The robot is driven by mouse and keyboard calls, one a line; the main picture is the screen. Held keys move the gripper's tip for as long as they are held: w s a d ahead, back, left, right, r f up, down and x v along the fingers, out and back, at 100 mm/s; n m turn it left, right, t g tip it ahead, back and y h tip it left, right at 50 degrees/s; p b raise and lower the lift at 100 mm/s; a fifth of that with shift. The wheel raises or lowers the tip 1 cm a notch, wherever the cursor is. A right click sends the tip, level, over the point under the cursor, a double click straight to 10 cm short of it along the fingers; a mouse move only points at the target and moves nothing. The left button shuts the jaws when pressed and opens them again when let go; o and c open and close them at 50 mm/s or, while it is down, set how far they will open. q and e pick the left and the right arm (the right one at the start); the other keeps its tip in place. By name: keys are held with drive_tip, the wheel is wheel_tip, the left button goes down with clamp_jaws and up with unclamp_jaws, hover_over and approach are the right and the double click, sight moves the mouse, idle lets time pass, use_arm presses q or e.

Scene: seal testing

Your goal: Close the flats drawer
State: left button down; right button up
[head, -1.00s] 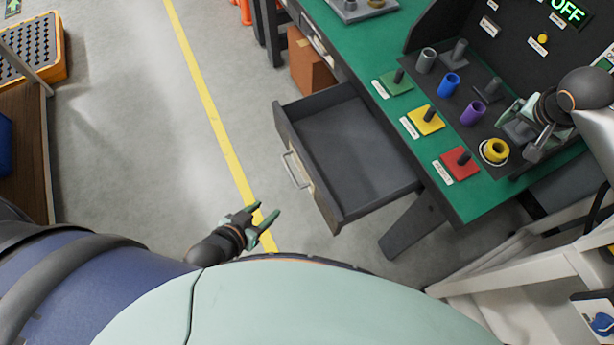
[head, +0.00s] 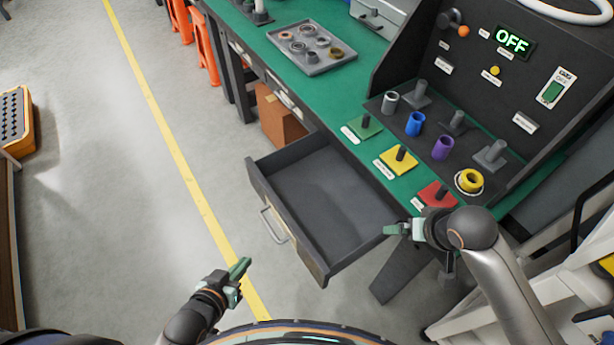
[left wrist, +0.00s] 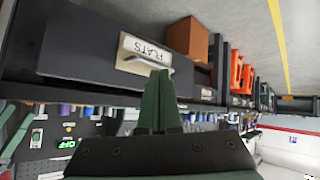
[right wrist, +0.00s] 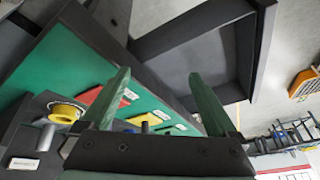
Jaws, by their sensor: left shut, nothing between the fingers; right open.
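The flats drawer (head: 330,190) is a dark grey open box pulled out from under the green bench; it looks empty. Its front has a handle (head: 273,226) and faces the aisle. In the left wrist view the front shows a "FLATS" label (left wrist: 145,52). My left gripper (head: 241,268) is shut and empty, off the drawer's front on the aisle side, apart from the handle. My right gripper (head: 393,229) is open and empty near the bench's front edge, to the right of the drawer. The drawer also shows beyond its fingers in the right wrist view (right wrist: 215,50).
The green bench (head: 350,88) holds coloured plates, rings and a tray (head: 312,52) of parts. A black panel with an "OFF" display (head: 512,40) stands on it. A cardboard box (head: 280,118) sits beyond the drawer. The aisle floor beside the yellow line is clear.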

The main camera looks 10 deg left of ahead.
use_arm(q)
wheel_tip(320, 180, down, 2)
drive_tip(key=w+a+n+b, duration=0.1)
drive_tip(key=w+n+b, duration=0.1)
drive_tip(key=b, duration=0.1)
drive_tip(key=n+t+b, duration=0.8)
drive_tip(key=n+b, duration=0.7)
drive_tip(key=b, duration=0.1)
approach(248, 170)
drive_tip(key=w+a, duration=0.2)
drive_tip(key=w, duration=0.2)
drive_tip(key=w+d, duration=0.1)
drive_tip(key=d, duration=0.1)
drive_tip(key=shift+w+d+r+y, duration=0.1)
drive_tip(key=shift+w+d+y, duration=0.2)
drive_tip(key=shift+w+d, duration=0.1)
use_arm(e)
drive_tip(key=s+a+f+t, duration=0.1)
drive_tip(key=s+f, duration=0.3)
drive_tip(key=f, duration=0.8)
drive_tip(key=s+a+f+n+t+y, duration=0.1)
drive_tip(key=s+f, duration=0.4)
drive_tip(key=f, duration=0.8)
drive_tip(key=shift+s+a+f+n+t+y, duration=0.25)
drive_tip(key=shift+a+t, duration=0.2)
drive_tip(key=shift+t, duration=0.75)
drive_tip(key=shift+w+r, duration=0.1)
drive_tip(key=shift+r, duration=0.05)
drive_tip(key=shift+d, duration=0.15)
